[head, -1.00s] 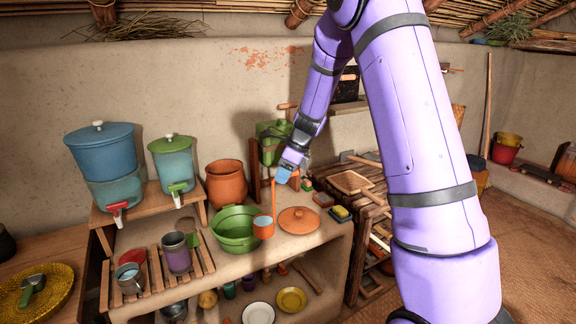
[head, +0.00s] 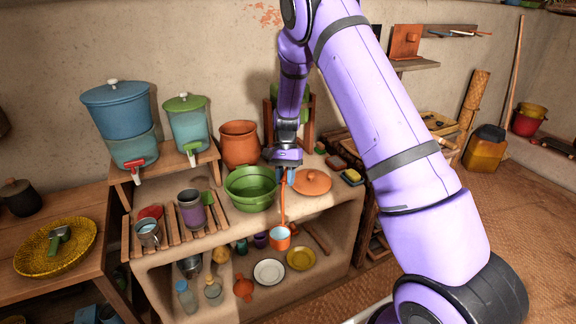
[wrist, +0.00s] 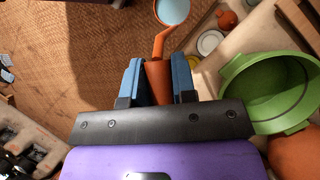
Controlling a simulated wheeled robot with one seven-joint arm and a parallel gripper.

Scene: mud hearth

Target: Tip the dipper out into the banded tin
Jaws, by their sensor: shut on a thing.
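My gripper (head: 287,174) is shut on the upper handle of the orange dipper (head: 280,238). In the wrist view, its blue fingers (wrist: 158,80) clasp the handle. The dipper hangs about upright, its cup below and in front of the counter's front edge. The cup's inside looks pale blue in the wrist view (wrist: 173,10); I cannot tell liquid from lining. A tall purple-grey tin with bands (head: 191,212) stands on the slatted rack, left of my gripper. Its inside is too small to read.
A green basin (head: 251,190) sits beside my gripper, between it and the rack (head: 180,236). A grey mug (head: 148,235) stands on the rack. A terracotta lid (head: 311,182) lies to the right. Plates (head: 269,272) are on the lower shelf. The floor in front is open.

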